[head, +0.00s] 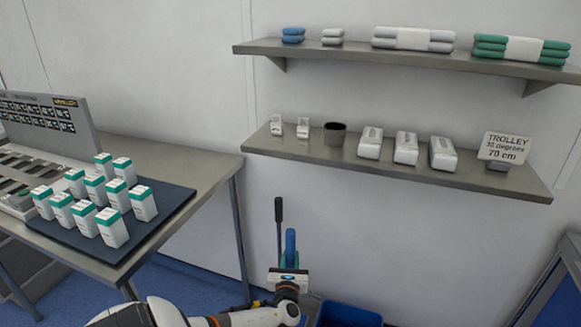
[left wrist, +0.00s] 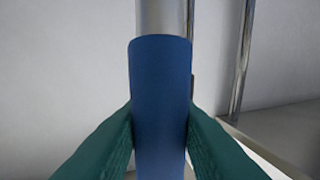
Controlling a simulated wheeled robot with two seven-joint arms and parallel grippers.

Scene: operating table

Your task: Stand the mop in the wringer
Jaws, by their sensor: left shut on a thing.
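The mop's blue grip (head: 290,240) stands upright in the head view, just above my left gripper (head: 289,264). In the left wrist view, the green finger pads press on both sides of the blue grip (left wrist: 161,95), and a grey pole (left wrist: 164,18) runs out of its top. The mop's lower end is hidden. A dark upright handle (head: 279,210) stands just left of the grip; I cannot tell whether it belongs to the wringer. A blue bucket (head: 348,316) shows at the bottom edge, right of my gripper. The wringer itself is not clearly visible. My right gripper is out of view.
A steel table (head: 215,163) at left carries white-and-green boxes (head: 103,190) on a dark mat. Two wall shelves stand above right: the lower shelf (head: 285,147) holds packs, a dark cup and a trolley sign (head: 505,148); the upper (head: 350,50) holds folded cloths.

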